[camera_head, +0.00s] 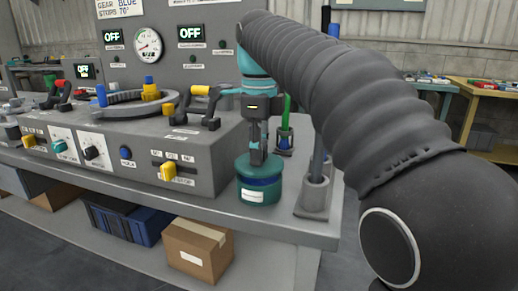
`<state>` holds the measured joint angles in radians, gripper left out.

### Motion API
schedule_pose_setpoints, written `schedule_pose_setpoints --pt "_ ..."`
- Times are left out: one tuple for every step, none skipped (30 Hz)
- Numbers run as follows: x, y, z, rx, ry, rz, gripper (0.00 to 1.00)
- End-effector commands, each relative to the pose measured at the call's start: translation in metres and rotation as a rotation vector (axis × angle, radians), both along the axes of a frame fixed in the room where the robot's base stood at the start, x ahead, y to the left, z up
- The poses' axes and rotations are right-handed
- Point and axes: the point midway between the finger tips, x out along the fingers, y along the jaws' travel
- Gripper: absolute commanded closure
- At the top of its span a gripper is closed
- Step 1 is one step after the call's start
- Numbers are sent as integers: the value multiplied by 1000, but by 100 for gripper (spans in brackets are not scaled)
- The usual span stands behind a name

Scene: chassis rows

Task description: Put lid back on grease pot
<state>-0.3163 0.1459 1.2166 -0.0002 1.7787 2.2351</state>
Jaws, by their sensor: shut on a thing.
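The grease pot (258,194) is a teal cylinder with a white label, standing upright near the bench's front edge. The teal lid (246,170) is directly above it, roughly level. A dark blue band shows between lid and pot body. I cannot tell whether the lid touches the pot. My gripper (257,158) points straight down and is shut on the lid at its top middle. The fingers hide the exact grip.
A grey control console (130,160) with levers and knobs stands left of the pot. A holder with a green-handled tool (286,128) is behind it, and a grey cylindrical stand (313,196) is close on the right. A cardboard box (197,250) sits below the bench.

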Motion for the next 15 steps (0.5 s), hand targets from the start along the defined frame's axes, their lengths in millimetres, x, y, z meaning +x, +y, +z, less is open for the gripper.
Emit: schedule_pose_setpoints --pt "0 0 0 0 0 0 100" --pt "0 0 0 0 0 0 100" --pt "0 0 0 0 0 0 100" --pt "0 0 0 0 0 0 100" --pt "0 0 -1 0 0 0 100" --pt "0 0 -1 0 0 0 100" --pt "0 0 -1 0 0 0 100" --pt "0 0 -2 0 0 0 100" --pt "0 0 -2 0 0 0 100" --pt "0 0 -3 0 0 0 100" --pt "0 0 -4 0 0 0 100" --pt "0 0 -4 0 0 0 100" --pt "0 0 -5 0 0 0 100" --pt "0 0 -5 0 0 0 100" --pt "0 0 -6 0 0 0 100"
